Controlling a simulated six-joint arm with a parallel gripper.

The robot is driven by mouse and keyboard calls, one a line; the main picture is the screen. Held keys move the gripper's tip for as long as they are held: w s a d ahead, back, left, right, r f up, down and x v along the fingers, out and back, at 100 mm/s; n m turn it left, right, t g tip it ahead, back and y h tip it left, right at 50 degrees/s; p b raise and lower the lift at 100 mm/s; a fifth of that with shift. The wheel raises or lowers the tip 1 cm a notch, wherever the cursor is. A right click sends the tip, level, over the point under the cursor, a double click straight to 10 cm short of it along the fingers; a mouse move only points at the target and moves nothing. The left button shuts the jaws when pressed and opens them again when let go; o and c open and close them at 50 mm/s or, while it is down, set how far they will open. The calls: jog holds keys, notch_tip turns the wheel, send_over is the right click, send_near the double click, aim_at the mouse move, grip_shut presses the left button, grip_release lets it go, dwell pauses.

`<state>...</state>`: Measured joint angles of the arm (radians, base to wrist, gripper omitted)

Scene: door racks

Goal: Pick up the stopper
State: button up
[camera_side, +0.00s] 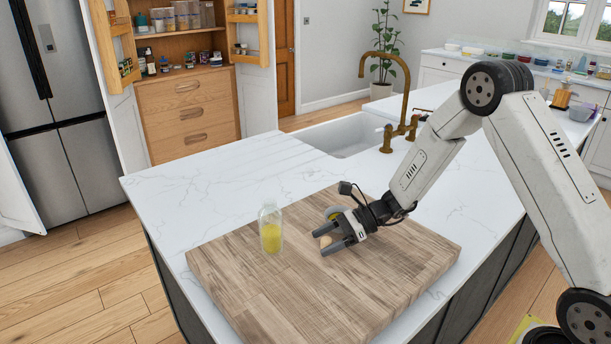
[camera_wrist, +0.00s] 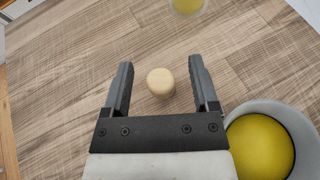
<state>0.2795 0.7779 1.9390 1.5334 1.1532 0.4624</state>
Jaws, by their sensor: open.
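The stopper (camera_wrist: 161,83) is a small pale, rounded wooden piece on the wooden board (camera_side: 220,268). In the wrist view it lies between the two open fingers of my gripper (camera_wrist: 162,82), with a gap on each side. In the side view the stopper (camera_side: 326,241) shows beside the fingers of my gripper (camera_side: 328,240), low over the board. My gripper is open. I cannot tell how far above the board the fingertips are.
A clear bottle (camera_side: 270,228) with yellow liquid stands upright left of my gripper; its base (camera_wrist: 187,4) shows at the top of the wrist view. A pale round container with yellow contents (camera_wrist: 262,146) is close to my gripper's right. The board's front is clear. A sink (camera_side: 345,136) lies behind.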

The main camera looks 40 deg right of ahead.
jog(key=shift+c, duration=0.2)
grip_shut()
jog(key=shift+r, duration=0.1)
jog(key=shift+r, duration=0.75)
jog(key=s+r, duration=1.1)
jog(key=s, duration=0.3)
jog(key=shift+d+r, duration=0.15)
jog(key=shift+d, duration=0.3)
